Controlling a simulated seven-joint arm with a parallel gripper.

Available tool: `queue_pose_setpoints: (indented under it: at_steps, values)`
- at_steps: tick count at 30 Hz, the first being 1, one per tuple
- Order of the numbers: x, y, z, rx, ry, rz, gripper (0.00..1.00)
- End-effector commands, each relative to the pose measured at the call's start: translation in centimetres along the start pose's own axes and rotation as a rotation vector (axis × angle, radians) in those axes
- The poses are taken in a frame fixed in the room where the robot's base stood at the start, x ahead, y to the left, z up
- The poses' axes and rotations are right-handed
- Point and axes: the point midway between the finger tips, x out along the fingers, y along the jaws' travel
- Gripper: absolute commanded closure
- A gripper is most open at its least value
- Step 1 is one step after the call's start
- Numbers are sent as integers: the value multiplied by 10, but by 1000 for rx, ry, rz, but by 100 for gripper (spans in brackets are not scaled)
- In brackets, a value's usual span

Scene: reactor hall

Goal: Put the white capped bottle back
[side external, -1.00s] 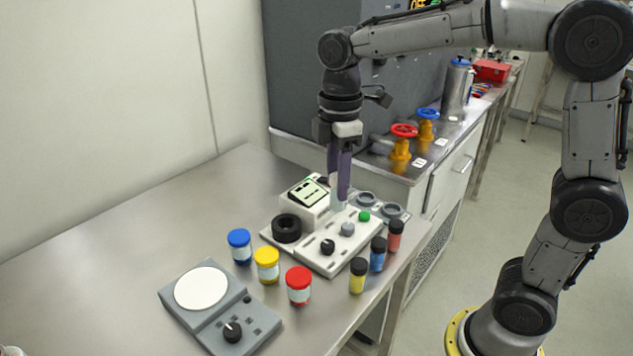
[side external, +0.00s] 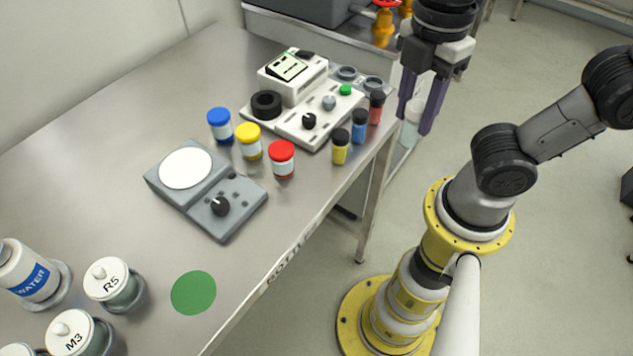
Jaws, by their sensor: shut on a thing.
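My gripper (side external: 421,112) is at the upper right, pointing down, with its two dark purple fingers around a small pale, translucent bottle with a white top (side external: 411,128). The fingers partly hide the bottle. In the picture they hang just beyond the table's right edge, with floor behind and clear of the tabletop. A flat green disc (side external: 193,292) lies on the table near its front edge, with nothing on it; lettering on the edge beside it is hard to read.
A white instrument (side external: 292,72) stands at the table's back, beside small jars and vials with coloured caps (side external: 282,159). A grey device with a white round plate (side external: 187,168) is mid-table. White-lidded pots (side external: 113,284) stand front left. Table around the green disc is clear.

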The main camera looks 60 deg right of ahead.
Motion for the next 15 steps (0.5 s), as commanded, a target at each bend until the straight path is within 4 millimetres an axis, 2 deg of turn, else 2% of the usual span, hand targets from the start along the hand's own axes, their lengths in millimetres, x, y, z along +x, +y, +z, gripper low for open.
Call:
queue_pose_setpoints:
  at_steps: [5, 15]
  values:
    - [4, 7, -12, -25, -3, -3, 100]
    - [38, 61, -64, -23, -4, -4, 100]
